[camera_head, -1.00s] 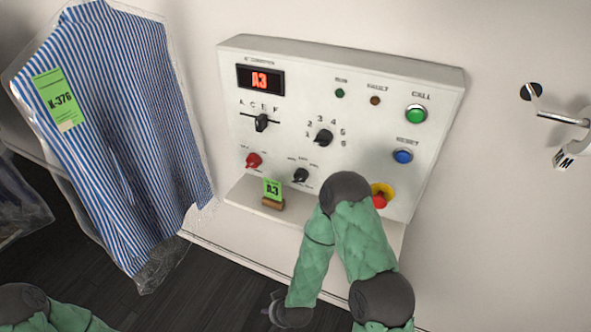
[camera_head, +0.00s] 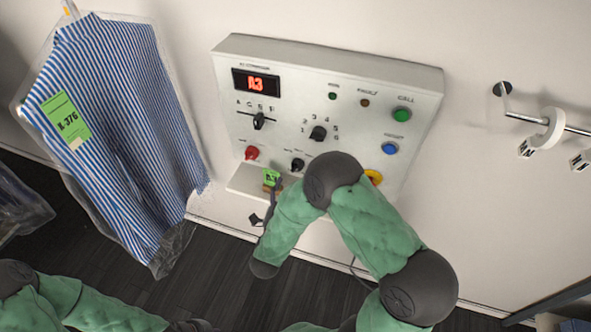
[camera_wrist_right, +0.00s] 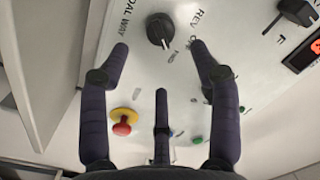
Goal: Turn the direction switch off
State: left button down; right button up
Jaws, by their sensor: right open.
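The direction switch is a black knob (camera_wrist_right: 160,30) with REV, OFF and FWD printed around it in the right wrist view. Its pale pointer line appears to face the FWD side. In the head view the same knob (camera_head: 298,165) is low on the white panel. My right gripper (camera_wrist_right: 158,62) is open and empty, its dark fingers spread in front of the panel just short of the knob in the picture. I cannot tell its exact gap to the panel. In the head view my right arm mostly hides it. My left arm is at the bottom left, its gripper out of view.
A bagged striped shirt (camera_head: 120,120) hangs left; a rail (camera_head: 535,120) is right.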

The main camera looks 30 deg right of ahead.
jog(key=x, duration=0.8)
jog(key=shift+a, duration=0.1)
